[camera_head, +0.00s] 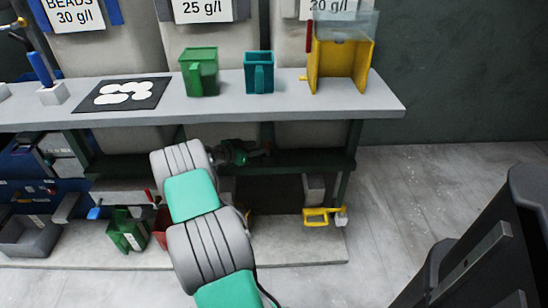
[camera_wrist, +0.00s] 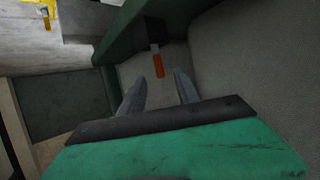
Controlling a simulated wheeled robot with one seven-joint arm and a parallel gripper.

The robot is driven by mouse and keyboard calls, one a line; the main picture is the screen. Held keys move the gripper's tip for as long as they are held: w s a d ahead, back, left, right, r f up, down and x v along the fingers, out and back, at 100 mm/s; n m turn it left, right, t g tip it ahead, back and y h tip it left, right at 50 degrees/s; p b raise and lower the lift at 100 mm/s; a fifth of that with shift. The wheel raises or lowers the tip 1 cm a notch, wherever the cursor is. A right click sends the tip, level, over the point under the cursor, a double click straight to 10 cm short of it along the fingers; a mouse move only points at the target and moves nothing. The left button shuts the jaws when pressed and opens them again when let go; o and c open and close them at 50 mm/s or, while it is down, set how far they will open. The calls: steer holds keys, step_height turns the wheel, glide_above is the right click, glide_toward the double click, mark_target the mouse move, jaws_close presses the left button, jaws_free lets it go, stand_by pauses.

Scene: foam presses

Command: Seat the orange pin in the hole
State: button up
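The orange pin (camera_wrist: 158,66) shows in the wrist view, with a pale upper part below a dark block (camera_wrist: 154,31) on a dark green beam. My gripper (camera_wrist: 159,74) is open, its two grey fingers apart. The pin's lower end appears between or just beyond the fingertips; I cannot tell the depth, and no finger visibly touches it. In the head view my gripper (camera_head: 262,152) is under the shelf, by the dark green lower rail. The hole is not clearly visible in either view.
The grey shelf (camera_head: 232,110) spans above my gripper, carrying a green container (camera_head: 199,74), a teal container (camera_head: 259,74) and a yellow holder (camera_head: 340,66). A yellow-handled item (camera_head: 320,214) is near the shelf leg. Grey panels (camera_wrist: 248,55) stand close beyond my fingers.

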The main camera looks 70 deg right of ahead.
mark_target(268, 144)
steer(key=b+x, duration=0.1)
steer(key=x, duration=0.2)
steer(key=b+x, duration=0.1)
steer(key=x, duration=0.3)
steer(key=shift+s+d+r, duration=0.1)
steer(key=shift+s+d, duration=0.1)
steer(key=shift+d, duration=0.1)
steer(key=shift+c, duration=0.5)
jaws_close()
steer(key=shift+r, duration=0.1)
